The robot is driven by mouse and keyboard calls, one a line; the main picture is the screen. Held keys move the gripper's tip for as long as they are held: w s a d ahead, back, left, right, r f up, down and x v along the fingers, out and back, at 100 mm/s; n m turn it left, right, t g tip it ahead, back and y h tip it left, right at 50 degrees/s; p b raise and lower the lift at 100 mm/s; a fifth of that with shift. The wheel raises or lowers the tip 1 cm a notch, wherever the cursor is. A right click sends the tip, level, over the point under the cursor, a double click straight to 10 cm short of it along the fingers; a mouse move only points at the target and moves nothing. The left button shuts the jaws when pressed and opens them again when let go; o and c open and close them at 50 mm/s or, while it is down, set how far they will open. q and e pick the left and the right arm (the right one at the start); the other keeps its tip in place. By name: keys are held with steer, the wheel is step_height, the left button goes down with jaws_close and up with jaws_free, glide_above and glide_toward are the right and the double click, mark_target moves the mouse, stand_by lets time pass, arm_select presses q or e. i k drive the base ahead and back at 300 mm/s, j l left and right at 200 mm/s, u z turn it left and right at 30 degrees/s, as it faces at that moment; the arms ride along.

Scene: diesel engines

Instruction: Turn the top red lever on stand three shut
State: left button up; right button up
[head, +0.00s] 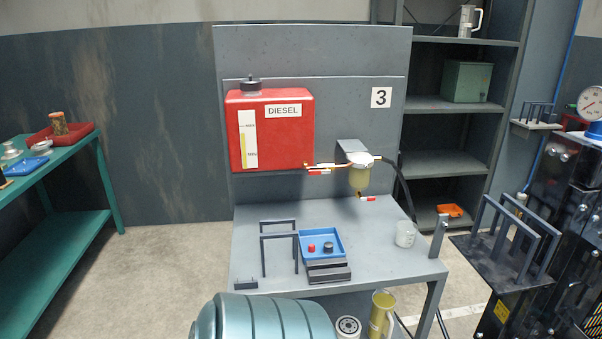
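Stand three is a grey bench with a back panel (350,110) that bears a "3" sign (381,97). A red diesel tank (272,150) hangs on the panel. A brass pipe runs from the tank's lower right towards a fuel filter (359,178). The top red lever (319,173) lies roughly level, along and just under this pipe. A second small red lever (368,199) sits at the filter's bottom. The valve details are too small to make out. Neither of my grippers shows in the head view.
On the bench top (370,265) are a blue tray (322,256) with red and black caps, grey frames and a clear cup (405,234). Black machinery (565,220) is at right, a green table (60,245) at left.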

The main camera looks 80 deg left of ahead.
mark_target(315, 172)
steer(key=u, duration=2.35)
